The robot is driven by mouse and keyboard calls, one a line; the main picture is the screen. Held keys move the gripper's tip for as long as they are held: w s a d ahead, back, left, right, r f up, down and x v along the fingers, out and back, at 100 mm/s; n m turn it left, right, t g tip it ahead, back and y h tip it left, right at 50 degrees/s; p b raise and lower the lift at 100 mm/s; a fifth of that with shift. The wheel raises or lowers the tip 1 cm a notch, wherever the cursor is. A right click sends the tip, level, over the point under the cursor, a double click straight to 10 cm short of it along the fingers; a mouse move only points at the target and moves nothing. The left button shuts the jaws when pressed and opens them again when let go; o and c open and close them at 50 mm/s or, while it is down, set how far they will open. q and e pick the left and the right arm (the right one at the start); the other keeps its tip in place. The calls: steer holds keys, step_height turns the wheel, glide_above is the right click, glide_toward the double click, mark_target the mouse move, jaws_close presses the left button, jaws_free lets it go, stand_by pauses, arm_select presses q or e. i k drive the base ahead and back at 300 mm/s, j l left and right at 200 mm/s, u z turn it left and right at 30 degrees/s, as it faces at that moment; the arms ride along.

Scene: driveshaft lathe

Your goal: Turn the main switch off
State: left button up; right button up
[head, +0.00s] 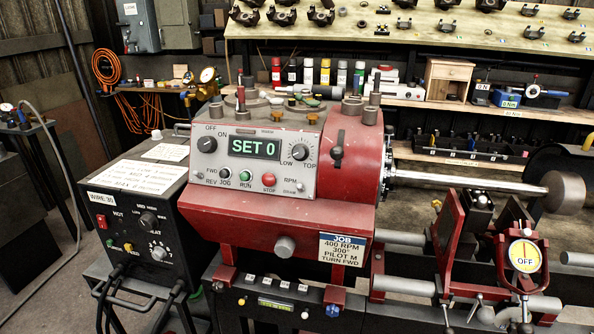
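The red lathe headstock (270,213) stands in the middle of the head view with a grey control panel (262,186) on its front. A dark rotary switch (207,144) sits at the panel's upper left, with the labels OFF and ON above it. Its pointer is too small for me to tell which label it faces. The display (254,147) beside it is lit and reads SET 0. Which control is the main switch is not marked. Neither of my grippers is in view.
A dark welder-like box (130,205) stands close on the left. A shaft (470,182) extends right from the chuck. Grey wall boxes (137,27) hang at the upper left.

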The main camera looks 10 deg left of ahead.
mark_target(205, 144)
steer(key=j, duration=0.65)
steer(key=i+j, duration=0.15)
steer(key=j, duration=0.45)
